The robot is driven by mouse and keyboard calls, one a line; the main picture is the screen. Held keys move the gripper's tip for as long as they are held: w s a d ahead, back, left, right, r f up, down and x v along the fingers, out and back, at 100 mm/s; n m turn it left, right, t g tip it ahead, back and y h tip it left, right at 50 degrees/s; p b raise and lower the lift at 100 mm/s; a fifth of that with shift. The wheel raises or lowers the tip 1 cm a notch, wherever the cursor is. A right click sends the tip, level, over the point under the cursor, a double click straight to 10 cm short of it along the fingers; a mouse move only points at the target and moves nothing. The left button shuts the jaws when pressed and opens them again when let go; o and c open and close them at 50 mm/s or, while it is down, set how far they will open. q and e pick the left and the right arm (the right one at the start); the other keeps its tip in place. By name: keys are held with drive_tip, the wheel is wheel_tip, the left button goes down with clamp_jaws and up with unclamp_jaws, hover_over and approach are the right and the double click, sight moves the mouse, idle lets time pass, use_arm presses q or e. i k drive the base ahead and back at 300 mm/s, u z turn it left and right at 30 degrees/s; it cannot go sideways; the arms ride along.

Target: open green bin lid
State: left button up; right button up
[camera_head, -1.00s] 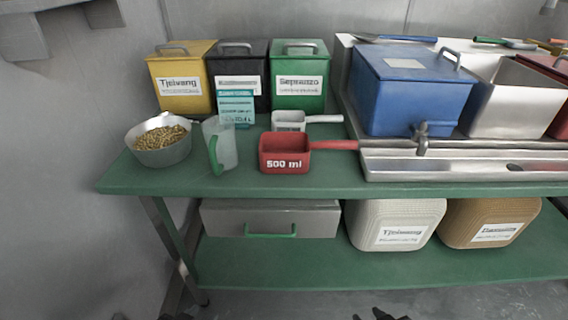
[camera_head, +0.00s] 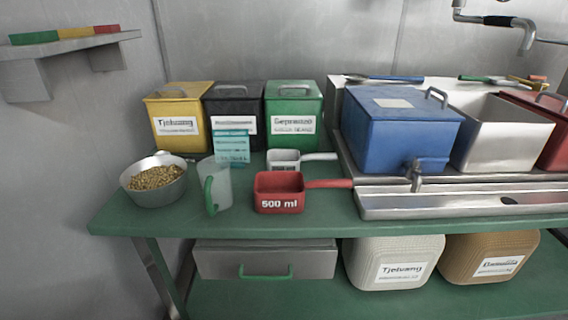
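The green bin (camera_head: 292,118) stands at the back of the green table, at the right end of a row of three bins. A white label is on its front. Its lid (camera_head: 293,89) is on top and looks closed, with a handle on it. Neither of my grippers shows in the head view.
Left of the green bin stand a black bin (camera_head: 222,106) and a yellow bin (camera_head: 178,125). A teal card (camera_head: 232,147), a white scoop (camera_head: 284,160), a red 500 ml scoop (camera_head: 279,193), a clear jug (camera_head: 222,187) and a bowl of beans (camera_head: 154,181) stand in front. A blue container (camera_head: 400,135) is right.

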sight(308, 90)
drive_tip(key=z, duration=3.25)
drive_tip(key=i, duration=0.75)
drive_tip(key=u, duration=2.6)
